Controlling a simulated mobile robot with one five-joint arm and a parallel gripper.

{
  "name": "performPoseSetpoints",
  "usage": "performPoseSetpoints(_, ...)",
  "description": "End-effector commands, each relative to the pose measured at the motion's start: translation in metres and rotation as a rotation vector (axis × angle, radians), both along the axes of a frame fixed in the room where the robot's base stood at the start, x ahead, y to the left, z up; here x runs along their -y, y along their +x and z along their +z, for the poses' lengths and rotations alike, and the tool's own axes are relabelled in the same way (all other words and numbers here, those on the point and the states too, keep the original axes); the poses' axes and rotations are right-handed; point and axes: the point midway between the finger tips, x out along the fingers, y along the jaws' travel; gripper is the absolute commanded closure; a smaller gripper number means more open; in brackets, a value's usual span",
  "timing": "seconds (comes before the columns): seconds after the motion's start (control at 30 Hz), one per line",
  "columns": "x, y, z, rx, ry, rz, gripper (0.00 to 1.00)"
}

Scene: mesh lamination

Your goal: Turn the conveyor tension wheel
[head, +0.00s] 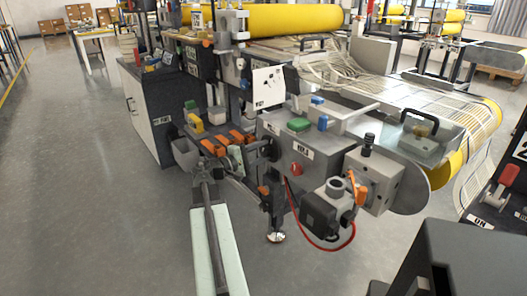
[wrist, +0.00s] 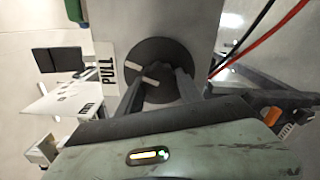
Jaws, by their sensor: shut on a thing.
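The conveyor tension wheel (wrist: 150,54) is a dark round disc on a pale grey machine face in the wrist view, with a darker hub at its middle. My gripper (wrist: 160,84) has one finger on each side of that hub and is shut on it. The fingers hide part of the wheel's lower half. In the head view my gripper (head: 250,158) reaches to the left end of the grey machine box (head: 330,150), where the dark wheel (head: 270,147) is partly hidden.
In the head view, a red button (head: 296,169) and orange clamps (head: 240,137) are nearby. The belt (head: 450,100) lies beyond. Floor at left is clear.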

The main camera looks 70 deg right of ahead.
Motion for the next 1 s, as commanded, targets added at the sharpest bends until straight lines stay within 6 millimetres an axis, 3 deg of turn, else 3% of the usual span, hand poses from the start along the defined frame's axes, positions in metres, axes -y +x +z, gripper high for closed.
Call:
performPoseSetpoints(0.37,-0.002,-0.002,-0.002,0.003,0.006,-0.007,0.98)
performPoseSetpoints(0.4,-0.002,-0.002,-0.002,0.003,0.006,-0.007,0.52)
performPoseSetpoints(0.47,-0.002,-0.002,-0.002,0.002,0.005,-0.006,0.35)
performPoseSetpoints(0.8,-0.003,0.001,-0.001,0.0,0.004,-0.001,0.35)
performPoseSetpoints(1.0,-0.033,0.019,-0.001,0.0,0.004,0.0,0.35)
